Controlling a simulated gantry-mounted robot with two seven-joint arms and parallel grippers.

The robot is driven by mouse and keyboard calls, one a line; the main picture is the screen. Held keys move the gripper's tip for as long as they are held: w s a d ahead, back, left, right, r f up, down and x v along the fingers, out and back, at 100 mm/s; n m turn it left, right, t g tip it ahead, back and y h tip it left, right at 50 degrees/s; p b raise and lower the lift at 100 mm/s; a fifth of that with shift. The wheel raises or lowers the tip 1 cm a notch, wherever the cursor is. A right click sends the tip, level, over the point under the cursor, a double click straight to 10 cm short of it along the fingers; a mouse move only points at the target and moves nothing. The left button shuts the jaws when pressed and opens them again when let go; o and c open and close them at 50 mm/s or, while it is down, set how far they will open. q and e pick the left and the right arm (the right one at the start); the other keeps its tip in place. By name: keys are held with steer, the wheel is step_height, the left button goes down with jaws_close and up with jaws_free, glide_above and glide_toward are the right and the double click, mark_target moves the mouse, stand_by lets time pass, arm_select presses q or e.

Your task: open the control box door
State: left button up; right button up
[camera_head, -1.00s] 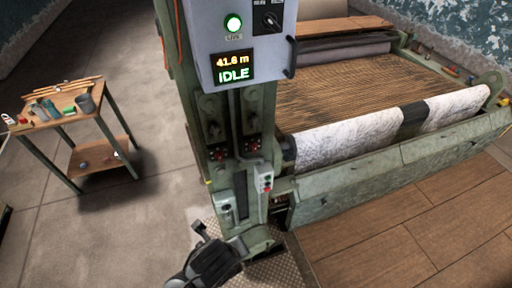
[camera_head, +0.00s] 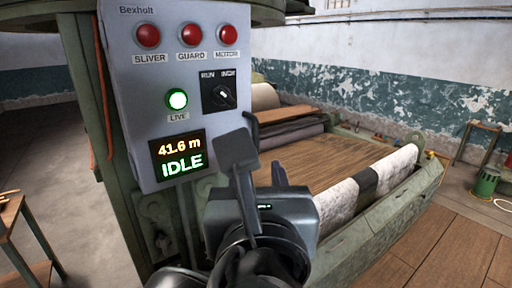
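The grey control box (camera_head: 128,110) hangs on the green machine post at left centre, and its door looks shut. Its front carries red lamps, a green lit LIVE lamp (camera_head: 177,99), a RUN/INCH switch (camera_head: 221,95) and a display (camera_head: 179,158) reading 41.6 m and IDLE. A dark handle (camera_head: 253,124) shows at the box's right edge, partly hidden by a finger. My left gripper (camera_head: 257,157) rises from the bottom, its fingers apart and pointing up, with nothing seen between them. One fingertip overlaps the handle's lower part in view; I cannot tell whether they touch. My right gripper is not in view.
The machine bed (camera_head: 325,160) with a white-and-dark roll (camera_head: 378,175) extends behind and right of my gripper. A table's edge (camera_head: 28,225) shows at lower left. A green canister (camera_head: 485,182) and a small table stand at far right.

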mark_target(256, 130)
arm_select(q)
steer(key=shift+t, duration=0.3)
steer(key=w, duration=0.3)
steer(key=w+r+p, duration=0.1)
steer(key=w, duration=0.2)
steer(key=w+p, duration=0.1)
steer(key=w, duration=0.3)
steer(key=shift+a+r, duration=0.25)
steer(key=shift+r, duration=0.15)
jaws_close()
